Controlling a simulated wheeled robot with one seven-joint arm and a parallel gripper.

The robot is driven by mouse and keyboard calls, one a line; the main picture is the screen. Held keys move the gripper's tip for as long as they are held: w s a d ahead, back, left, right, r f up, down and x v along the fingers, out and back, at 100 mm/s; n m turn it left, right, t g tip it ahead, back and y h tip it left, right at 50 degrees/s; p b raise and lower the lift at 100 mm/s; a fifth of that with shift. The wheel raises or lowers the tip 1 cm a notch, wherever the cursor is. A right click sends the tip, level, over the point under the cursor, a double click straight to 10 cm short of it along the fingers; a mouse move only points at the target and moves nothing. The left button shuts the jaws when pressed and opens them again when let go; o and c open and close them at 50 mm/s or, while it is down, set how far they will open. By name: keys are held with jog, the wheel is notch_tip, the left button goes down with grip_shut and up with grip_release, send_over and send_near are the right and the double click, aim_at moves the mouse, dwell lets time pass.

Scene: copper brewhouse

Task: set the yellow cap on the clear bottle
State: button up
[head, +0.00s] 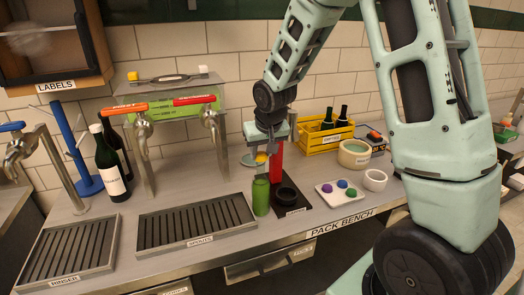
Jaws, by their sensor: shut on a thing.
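The yellow cap (261,158) is between the fingers of my gripper (262,151), which is shut on it. My gripper points down and holds the cap above a green bottle (261,196), with a gap between cap and bottle top. The green bottle stands upright on the bench, just left of the black base of a red stand. I cannot make out a clear, colourless bottle. My gripper's fingers are small here and partly hide the cap.
The red stand (276,162) rises close to the right of my gripper. A white tray (326,190) with coloured caps, a white cup (375,180) and a yellow crate (320,144) stand farther right. Taps (143,130) and dark bottles (110,172) are left.

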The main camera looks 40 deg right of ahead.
aim_at(262, 156)
jog(key=shift+f+b, duration=1.05)
jog(key=shift+f, duration=0.25)
jog(key=o, duration=1)
jog(key=shift+r, duration=0.1)
jog(key=shift+p+v, duration=1.7)
jog(key=shift+v, duration=0.85)
jog(key=b+v, duration=0.2)
jog(key=v, duration=1.5)
jog(key=shift+s+r, duration=0.1)
jog(key=shift+s, duration=0.1)
